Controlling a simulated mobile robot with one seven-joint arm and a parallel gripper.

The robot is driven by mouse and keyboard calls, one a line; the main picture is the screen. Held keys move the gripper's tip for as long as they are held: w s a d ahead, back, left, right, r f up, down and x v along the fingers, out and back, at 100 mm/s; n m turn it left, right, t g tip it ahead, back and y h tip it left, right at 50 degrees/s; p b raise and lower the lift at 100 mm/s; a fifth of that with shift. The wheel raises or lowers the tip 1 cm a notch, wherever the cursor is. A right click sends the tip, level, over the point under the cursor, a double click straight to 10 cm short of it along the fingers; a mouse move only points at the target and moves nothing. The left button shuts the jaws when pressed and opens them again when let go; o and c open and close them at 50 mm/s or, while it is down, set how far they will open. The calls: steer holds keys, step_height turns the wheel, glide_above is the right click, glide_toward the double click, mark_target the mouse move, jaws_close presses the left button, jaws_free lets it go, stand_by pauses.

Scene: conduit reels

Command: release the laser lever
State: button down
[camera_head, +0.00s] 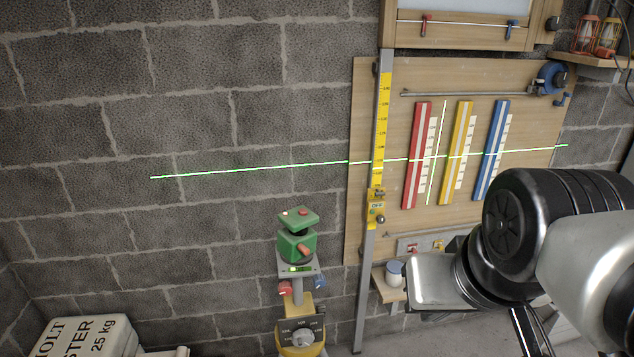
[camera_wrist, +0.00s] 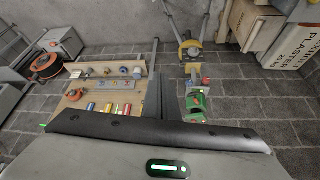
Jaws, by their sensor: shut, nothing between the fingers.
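The green laser unit (camera_head: 297,243) stands upright on a small grey plate on top of a yellow-collared tripod or column (camera_head: 300,322), left of the board. An orange-brown lever (camera_head: 306,250) sticks out of the front of its housing. The laser unit also shows right of centre in the wrist view (camera_wrist: 196,104). Its bright green line (camera_head: 250,170) runs across the wall and board. My gripper (camera_wrist: 163,92) is shut and empty, seen at the bottom centre of the wrist view. It is apart from the laser unit; its fingertips cannot be made out in the head view.
A wooden board (camera_head: 423,80) carries red (camera_head: 416,155), yellow (camera_head: 457,155) and blue (camera_head: 489,150) scales. A tall measuring staff (camera_head: 384,90) stands at its left edge. A small shelf with a cup (camera_head: 395,272) sits below. Plaster sacks (camera_head: 85,335) lie at lower left; wall left of the laser is clear.

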steer(key=w+a+f+n+t+b, duration=0.1)
steer(key=w+a+f+n+b, duration=0.1)
steer(key=w+a, duration=0.4)
steer(key=w+a+f+n+b, duration=0.2)
steer(key=w+a, duration=0.5)
steer(key=a, duration=0.4)
steer(key=w+a+f+n+t+h+b, duration=0.1)
steer(key=w+a+f+n+b, duration=0.2)
steer(key=w+a, duration=0.4)
step_height(320, 180, down, 3)
steer(key=shift+a+r+t+b, duration=0.1)
steer(key=shift+a+t+b, duration=0.3)
steer(key=shift+a, duration=0.35)
